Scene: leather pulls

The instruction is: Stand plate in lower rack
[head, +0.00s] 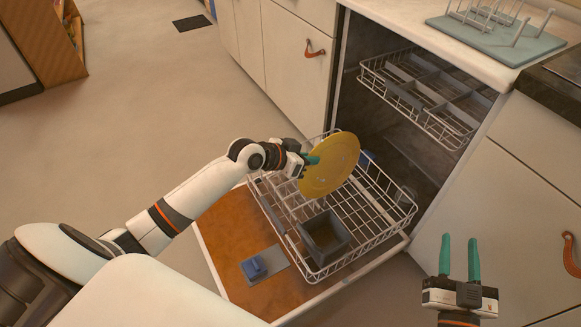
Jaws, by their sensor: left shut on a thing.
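A round yellow plate (329,166) is tilted on edge above the left part of the lower rack (352,238). My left gripper (312,160) is shut on the plate's left side. Whether the plate's lower edge touches the rack wires, I cannot tell. The lower rack is a white wire basket pulled out over the open dishwasher door (222,245). My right gripper (459,260) is open and empty, to the right of the rack, with its two green fingers apart.
A grey basket (324,236) sits in the front of the lower rack. The upper rack (425,95) is partly out above. A blue piece (256,267) lies on the open door. A drying rack (495,35) stands on the counter.

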